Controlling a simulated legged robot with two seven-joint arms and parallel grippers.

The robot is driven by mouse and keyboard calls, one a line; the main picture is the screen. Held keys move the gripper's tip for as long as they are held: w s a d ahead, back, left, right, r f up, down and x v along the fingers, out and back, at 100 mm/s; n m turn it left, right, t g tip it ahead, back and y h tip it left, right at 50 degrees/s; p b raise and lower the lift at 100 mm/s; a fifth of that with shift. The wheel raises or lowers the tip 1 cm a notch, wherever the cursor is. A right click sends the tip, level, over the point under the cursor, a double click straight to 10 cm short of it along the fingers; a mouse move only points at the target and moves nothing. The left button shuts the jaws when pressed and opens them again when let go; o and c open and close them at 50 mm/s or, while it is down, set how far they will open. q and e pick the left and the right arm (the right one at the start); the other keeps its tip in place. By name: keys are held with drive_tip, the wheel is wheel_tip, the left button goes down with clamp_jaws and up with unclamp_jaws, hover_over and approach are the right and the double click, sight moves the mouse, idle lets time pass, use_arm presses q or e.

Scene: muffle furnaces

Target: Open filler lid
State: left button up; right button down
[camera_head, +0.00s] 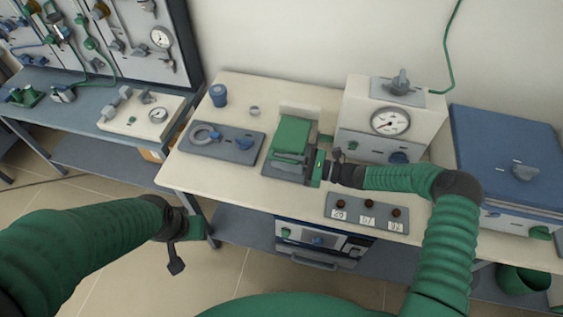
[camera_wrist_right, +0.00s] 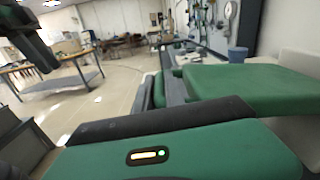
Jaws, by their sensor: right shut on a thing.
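The filler is a grey unit on the white bench with a green lid (camera_head: 291,136), and it stands left of the gauge box. The lid looks raised at an angle above the grey body, but its exact tilt is hard to tell. My right gripper (camera_head: 309,171) is shut on the lid at its near right side; the fingertips are partly hidden. In the right wrist view the green lid (camera_wrist_right: 250,86) extends beyond the gripper's green and dark body. My left gripper (camera_head: 184,245) hangs in front of the bench, away from the filler; its jaws are not clear.
A grey plate with a ring (camera_head: 208,136) and a blue cup (camera_head: 218,95) stand left of the filler. A white box with a gauge (camera_head: 390,122) is close on the right. A button panel (camera_head: 367,213) lies in front. A blue-topped unit (camera_head: 510,155) is far right.

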drive_tip(key=shift+w+d+r+m+p, duration=0.25)
drive_tip(key=shift+w+r+m+p, duration=0.4)
drive_tip(key=shift+r, duration=0.85)
drive_tip(key=shift+w+d+r+m+p, duration=0.2)
drive_tip(key=shift+w+r+m+p, duration=0.35)
drive_tip(key=shift+r, duration=0.95)
drive_tip(key=shift+w+d+r+m+p, duration=0.25)
drive_tip(key=shift+w+r+m+p, duration=0.25)
drive_tip(key=shift+r+m, duration=0.7)
drive_tip(key=shift+w+r+n, duration=0.1)
drive_tip(key=shift+r+n, duration=0.2)
drive_tip(key=c, duration=1.8)
unclamp_jaws()
drive_tip(key=shift+o, duration=0.5)
drive_tip(key=shift+d, duration=0.1)
